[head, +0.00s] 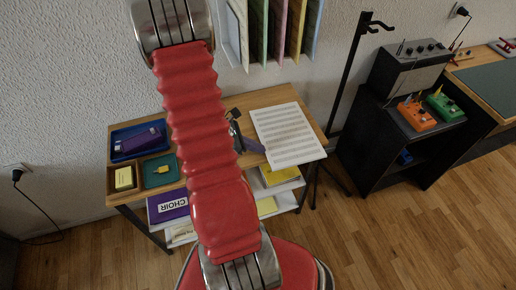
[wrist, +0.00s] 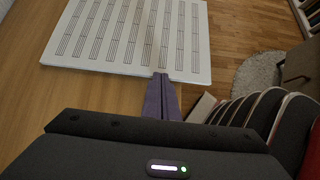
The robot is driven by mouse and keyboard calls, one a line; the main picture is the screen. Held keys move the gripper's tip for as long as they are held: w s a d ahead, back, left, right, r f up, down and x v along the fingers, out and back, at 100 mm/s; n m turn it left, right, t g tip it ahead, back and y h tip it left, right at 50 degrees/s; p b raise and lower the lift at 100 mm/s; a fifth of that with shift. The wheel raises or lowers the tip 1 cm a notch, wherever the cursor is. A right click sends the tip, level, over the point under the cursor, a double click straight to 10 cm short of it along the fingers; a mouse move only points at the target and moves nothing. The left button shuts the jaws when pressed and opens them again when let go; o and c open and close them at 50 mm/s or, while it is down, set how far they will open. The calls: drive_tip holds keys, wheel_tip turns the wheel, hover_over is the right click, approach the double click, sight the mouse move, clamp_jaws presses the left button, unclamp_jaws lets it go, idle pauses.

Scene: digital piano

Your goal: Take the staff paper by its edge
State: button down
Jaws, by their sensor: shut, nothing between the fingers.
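The staff paper (head: 288,135) is a white sheet with rows of dark staves. It lies flat at the right end of the wooden tabletop (head: 262,100), its front right corner close to the table's edge. It also fills the top of the wrist view (wrist: 130,35). My gripper (head: 263,150) has purple fingers and is beside the left edge of the paper. In the wrist view the fingers (wrist: 160,76) are together and empty, and their tips overlap the paper's near edge. I cannot tell whether they touch it. My red arm hides the middle of the table.
A blue tray (head: 115,151), a green tray (head: 149,181) and a small wooden box (head: 110,184) stand at the table's left. A purple CHOIR folder (head: 165,207) is on the shelf below. A black stand (head: 346,80) rises behind right. An amplifier (head: 408,70) is farther right.

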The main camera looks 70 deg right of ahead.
drive_tip(key=w+a, duration=0.2)
drive_tip(key=w, duration=0.1)
drive_tip(key=shift+w+a+r, duration=0.1)
drive_tip(key=shift+w+a, duration=0.05)
drive_tip(key=shift+w, duration=0.1)
drive_tip(key=v, duration=0.8)
drive_tip(key=shift+r, duration=0.2)
drive_tip(key=shift+w+a+r, duration=0.25)
drive_tip(key=shift+w+r, duration=0.15)
drive_tip(key=shift+r, duration=0.05)
drive_tip(key=c, duration=2.5)
unclamp_jaws()
